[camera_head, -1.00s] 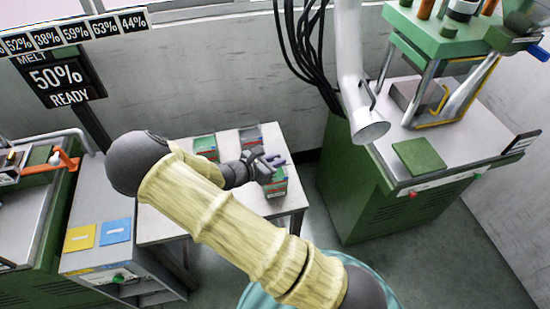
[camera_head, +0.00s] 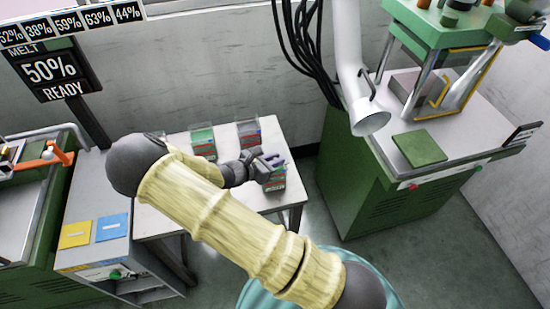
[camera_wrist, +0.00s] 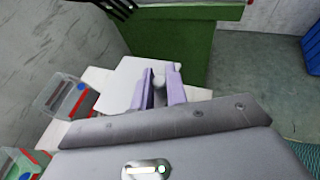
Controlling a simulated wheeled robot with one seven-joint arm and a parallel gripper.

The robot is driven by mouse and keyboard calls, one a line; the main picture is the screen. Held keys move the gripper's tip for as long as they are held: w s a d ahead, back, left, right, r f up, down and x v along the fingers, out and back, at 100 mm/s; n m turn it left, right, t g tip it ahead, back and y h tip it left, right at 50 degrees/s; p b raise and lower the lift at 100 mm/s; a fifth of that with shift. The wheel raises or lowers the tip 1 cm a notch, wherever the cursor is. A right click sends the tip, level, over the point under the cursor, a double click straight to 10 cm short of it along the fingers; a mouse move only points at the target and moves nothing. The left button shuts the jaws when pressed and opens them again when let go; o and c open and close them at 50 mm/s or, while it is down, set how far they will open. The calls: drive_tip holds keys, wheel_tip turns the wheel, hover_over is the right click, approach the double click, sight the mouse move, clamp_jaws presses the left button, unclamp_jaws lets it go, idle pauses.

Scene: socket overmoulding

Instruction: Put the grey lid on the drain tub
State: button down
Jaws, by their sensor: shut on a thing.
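My gripper (camera_head: 268,163) is above the right front of the small white table. In the wrist view its purple fingers (camera_wrist: 160,88) are closed on a grey knob (camera_wrist: 160,76). A pale grey plate (camera_wrist: 133,75), which looks like the grey lid, shows under the knob. A small tub with green and red in it (camera_head: 274,184) stands directly below my gripper in the head view. The plate hides this tub in the wrist view. I cannot tell whether the plate touches the tub, or which tub is the drain tub.
Two more clear tubs, one with green (camera_head: 203,143) and one with grey and red (camera_head: 249,134), stand at the back of the table (camera_head: 180,222). A green machine (camera_head: 400,190) stands to the right, with a hanging white duct (camera_head: 352,70). Blue (camera_head: 113,227) and yellow (camera_head: 76,235) squares lie left.

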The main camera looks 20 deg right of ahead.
drive_tip(key=shift+w+a+f+b, duration=0.15)
drive_tip(key=shift+f+b, duration=0.25)
drive_tip(key=shift+f, duration=0.75)
drive_tip(key=c, duration=1.3)
unclamp_jaws()
drive_tip(key=b+v, duration=0.2)
drive_tip(key=v, duration=1.5)
drive_tip(key=shift+s+a, duration=0.1)
drive_tip(key=shift+s, duration=0.15)
